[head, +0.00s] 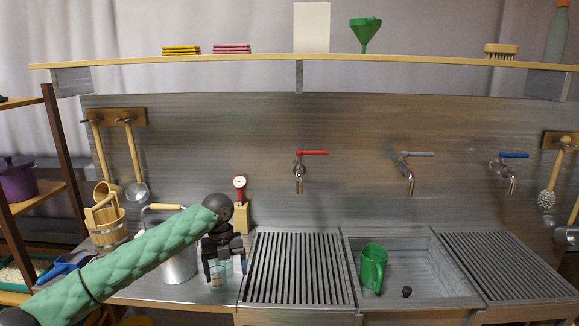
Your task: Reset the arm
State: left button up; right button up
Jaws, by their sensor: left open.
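My left arm comes in from the lower left in a green quilted sleeve. My left gripper (222,268) is open and points down over the counter, left of the ribbed drainboard. A small clear glass jar (219,281) stands at its fingertips, partly hidden by the fingers. I cannot tell whether the fingers touch it.
A metal pail (180,262) stands behind my left arm, and a wooden bucket (106,224) is farther left. The slatted drainboard (297,270) is clear.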

pick_arm(q)
jog(key=s+d+f+n+t+h, duration=0.1)
jog(key=s+d+f+n+h, duration=0.1)
jog(key=s+d+f+n, duration=0.6)
jog(key=s+d+f+n+t+h, duration=0.1)
jog(key=s+d+f+n, duration=0.3)
jog(key=s+f, duration=0.7)
jog(key=s+a+f+n+t+y, duration=0.1)
jog(key=s+a+n, duration=0.45)
jog(key=s, duration=0.35)
jog(key=s+a+f+n+t+y, duration=0.1)
jog(key=s+a+n, duration=0.4)
jog(key=s+n, duration=0.25)
jog(key=s+a+f+n+y, duration=0.1)
jog(key=s+a+n, duration=0.45)
jog(key=s, duration=0.35)
jog(key=s+d+f, duration=0.1)
jog(key=f, duration=1.2)
jog(key=s+d+f+g, duration=0.1)
jog(key=s+d+f, duration=0.1)
jog(key=f, duration=1.1)
jog(key=s+d+f, duration=0.1)
jog(key=s+f, duration=0.1)
jog(key=f, duration=1.1)
jog(key=shift+s+d+f+g, duration=0.15)
jog(key=shift+s+f+g, duration=0.1)
jog(key=shift+g, duration=0.15)
